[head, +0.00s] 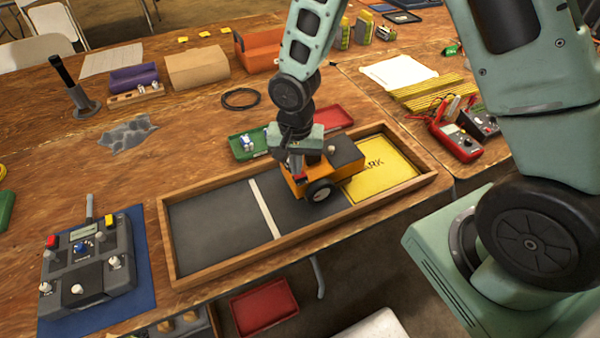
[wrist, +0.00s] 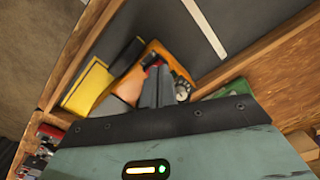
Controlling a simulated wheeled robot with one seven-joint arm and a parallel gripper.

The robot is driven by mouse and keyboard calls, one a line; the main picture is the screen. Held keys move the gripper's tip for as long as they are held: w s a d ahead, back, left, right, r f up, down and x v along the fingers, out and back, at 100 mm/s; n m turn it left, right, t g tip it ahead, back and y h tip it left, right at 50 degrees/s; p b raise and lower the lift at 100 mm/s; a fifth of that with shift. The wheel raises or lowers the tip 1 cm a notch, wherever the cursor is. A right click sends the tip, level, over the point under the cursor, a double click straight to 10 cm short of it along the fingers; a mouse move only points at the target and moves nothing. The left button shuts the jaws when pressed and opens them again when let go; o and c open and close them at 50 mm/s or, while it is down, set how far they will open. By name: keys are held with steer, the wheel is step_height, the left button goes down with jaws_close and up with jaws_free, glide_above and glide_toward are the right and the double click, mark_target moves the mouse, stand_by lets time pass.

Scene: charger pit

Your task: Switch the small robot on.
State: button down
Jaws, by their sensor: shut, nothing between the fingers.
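The small robot (head: 345,154), orange with a dark top and black wheels, stands on the dark floor of a wooden-walled pit, against the yellow PARK area (head: 385,172). My gripper (head: 297,168) is at the small robot's left end, pointing down, its fingers together. In the wrist view, the closed fingers (wrist: 160,84) are over the orange body (wrist: 151,50). A small red part (wrist: 153,66) shows by the fingertips, and a green patch with a round pale dial (wrist: 182,92) beside them. The gripper hides part of the body. I cannot tell whether the fingers touch it.
The wooden pit wall (head: 166,243) surrounds the robot. A control box (head: 85,260) with joysticks lies on a blue mat at the left. Green (head: 240,152) and red (head: 335,118) trays stand behind the pit. Multimeters (head: 458,143) are at the right. The pit's left part is clear.

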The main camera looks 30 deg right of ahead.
steer(key=shift+f+b, duration=0.4)
steer(key=shift+f, duration=0.1)
steer(key=shift+r, duration=0.15)
steer(key=shift+r+p, duration=2.85)
steer(key=shift+r, duration=0.6)
steer(key=s+a+r+n, duration=0.3)
steer(key=s+r+n, duration=0.4)
steer(key=s, duration=0.3)
steer(key=s+a+r+n, duration=0.3)
steer(key=s+r+n, duration=0.3)
steer(key=s+r, duration=0.4)
steer(key=shift+a+n+y, duration=0.15)
steer(key=shift+n+y, duration=0.15)
steer(key=shift+n, duration=0.1)
steer(key=shift+r, duration=0.1)
